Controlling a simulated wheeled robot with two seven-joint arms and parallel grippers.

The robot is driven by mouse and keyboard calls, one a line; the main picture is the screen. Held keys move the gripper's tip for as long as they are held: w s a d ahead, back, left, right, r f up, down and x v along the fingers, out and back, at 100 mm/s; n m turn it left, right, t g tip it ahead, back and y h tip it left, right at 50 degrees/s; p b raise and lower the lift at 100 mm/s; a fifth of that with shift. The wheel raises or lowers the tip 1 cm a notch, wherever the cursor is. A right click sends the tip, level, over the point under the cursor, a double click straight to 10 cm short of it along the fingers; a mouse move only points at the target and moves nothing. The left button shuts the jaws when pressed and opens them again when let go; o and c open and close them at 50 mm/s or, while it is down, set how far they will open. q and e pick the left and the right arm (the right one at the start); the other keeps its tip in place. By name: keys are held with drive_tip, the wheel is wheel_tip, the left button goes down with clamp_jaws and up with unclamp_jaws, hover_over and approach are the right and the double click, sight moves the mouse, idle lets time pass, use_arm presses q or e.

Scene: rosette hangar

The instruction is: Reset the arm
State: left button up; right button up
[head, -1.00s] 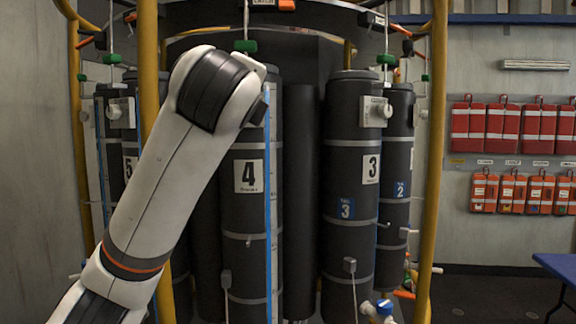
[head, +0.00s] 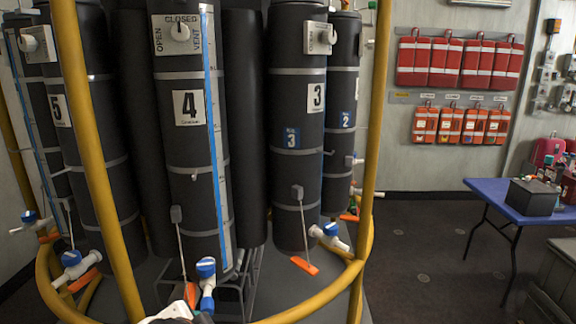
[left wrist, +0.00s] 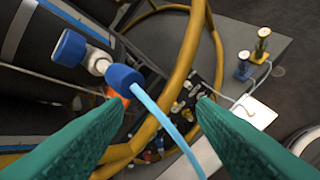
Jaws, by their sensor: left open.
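My left gripper (left wrist: 160,106) shows in the left wrist view as two green fingers, spread wide apart with nothing clamped between them. A blue valve knob (left wrist: 124,77) is just beyond the left fingertip, and a light blue tube or strip (left wrist: 165,122) runs from it down through the gap in the picture. I cannot tell whether a finger touches either. In the head view only a small white piece of what seems to be my arm (head: 172,312) shows at the bottom edge. My right arm is not in view.
Dark numbered cylinders, including cylinder 4 (head: 190,140) and cylinder 3 (head: 297,130), stand inside a yellow tubular frame (head: 98,170). Blue-and-white valves (head: 206,268) sit low on them. A blue table (head: 490,188) stands right. Dark floor (head: 415,250) between is open.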

use_arm(q)
drive_tip(key=s+a+f+n+g, duration=0.1)
drive_tip(key=s+f+n+g, duration=0.15)
drive_tip(key=s+f, duration=0.45)
drive_tip(key=s+a+f+n+g, duration=0.1)
drive_tip(key=s+a+f+n, duration=0.2)
drive_tip(key=s, duration=0.7)
drive_tip(key=s+f+n+g, duration=0.25)
drive_tip(key=s+f, duration=0.35)
drive_tip(key=s, duration=0.3)
wheel_tip(320, 180, down, 28)
drive_tip(key=s, duration=0.2)
drive_tip(key=s+a+f+g, duration=0.2)
drive_tip(key=s+f, duration=1.2)
drive_tip(key=s, duration=0.1)
drive_tip(key=shift+s+a, duration=0.25)
drive_tip(key=shift+a, duration=0.1)
